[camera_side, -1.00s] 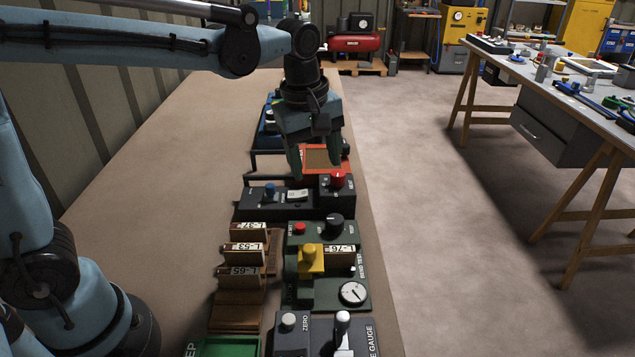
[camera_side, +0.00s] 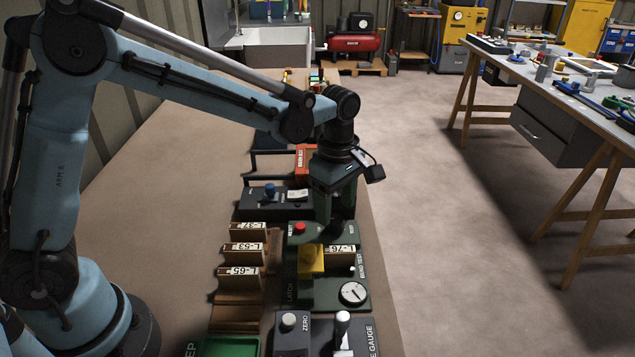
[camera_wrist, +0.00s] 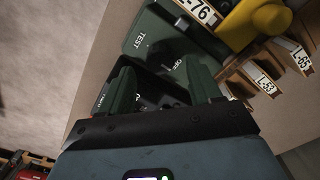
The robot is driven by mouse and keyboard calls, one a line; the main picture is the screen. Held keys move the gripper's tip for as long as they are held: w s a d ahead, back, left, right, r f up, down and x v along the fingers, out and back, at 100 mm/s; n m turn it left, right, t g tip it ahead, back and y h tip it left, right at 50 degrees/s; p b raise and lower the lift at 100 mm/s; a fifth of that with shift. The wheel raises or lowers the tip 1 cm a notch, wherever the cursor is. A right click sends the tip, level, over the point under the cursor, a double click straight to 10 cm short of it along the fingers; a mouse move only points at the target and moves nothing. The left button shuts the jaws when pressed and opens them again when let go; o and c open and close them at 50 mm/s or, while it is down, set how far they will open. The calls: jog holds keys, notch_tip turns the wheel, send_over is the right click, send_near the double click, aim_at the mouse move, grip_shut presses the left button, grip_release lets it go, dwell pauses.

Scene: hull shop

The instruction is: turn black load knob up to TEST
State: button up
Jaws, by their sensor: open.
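The green bend-test box (camera_side: 304,299) stands on the bench and carries the black load knob on its far part. My gripper (camera_side: 335,214) is pointing down over that part and hides most of the knob in the side view. In the wrist view, the open green fingers (camera_wrist: 160,72) stand on either side of the dark knob (camera_wrist: 153,84); I cannot tell whether they touch it. The TEST label (camera_wrist: 141,41) shows beyond the fingers, and the OFF label (camera_wrist: 180,64) shows near the right finger. The knob's pointer direction is not clear.
A red button (camera_side: 300,227) and a yellow latch block (camera_side: 311,258) are close to my gripper on the same box. Tagged wooden blocks (camera_side: 243,251) stand at left. A dark box with a blue knob (camera_side: 270,190) lies beyond. The bench at left is clear.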

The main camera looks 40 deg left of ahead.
aim_at(335, 219)
jog(key=shift+f, duration=1.85)
jog(key=c, duration=1)
jog(key=shift+c, duration=0.2)
